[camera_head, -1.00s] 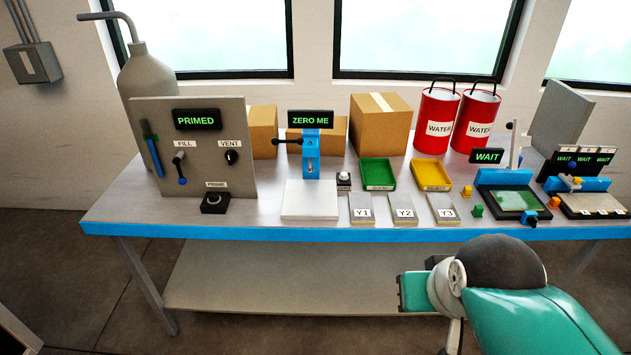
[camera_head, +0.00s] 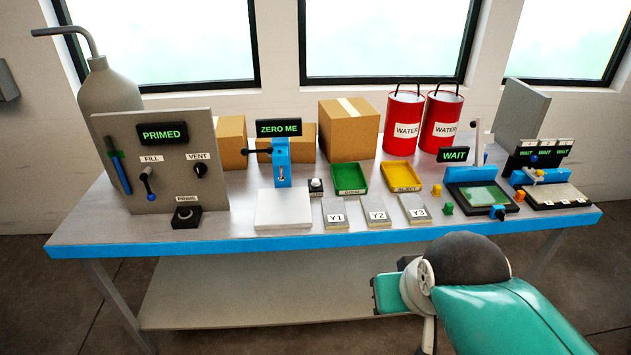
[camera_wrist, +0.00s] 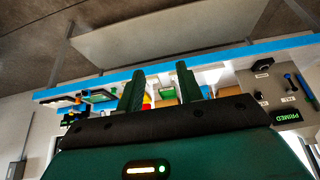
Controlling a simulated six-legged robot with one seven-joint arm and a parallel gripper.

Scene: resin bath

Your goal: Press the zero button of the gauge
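The gauge (camera_head: 282,172) is a blue stand with a black lever, on the bench left of centre. Its display (camera_head: 278,128) reads ZERO ME in green. A white plate (camera_head: 284,208) lies in front of it. A small button box (camera_head: 316,188) with a pale round top stands just right of the stand; its label is too small to read. My gripper (camera_wrist: 160,75) shows in the wrist view with its two green fingers apart and nothing between them. It is away from the bench, and the button is not clear in that view. My teal arm is low in front of the bench in the head view.
A grey PRIMED panel (camera_head: 160,170) stands left of the gauge. Plates Y1 (camera_head: 336,213), Y2 (camera_head: 376,211) and Y3 (camera_head: 414,209) lie to the right, near the front edge. Green (camera_head: 350,177) and yellow (camera_head: 398,175) trays sit behind them. Red water cans (camera_head: 403,120) stand at the back.

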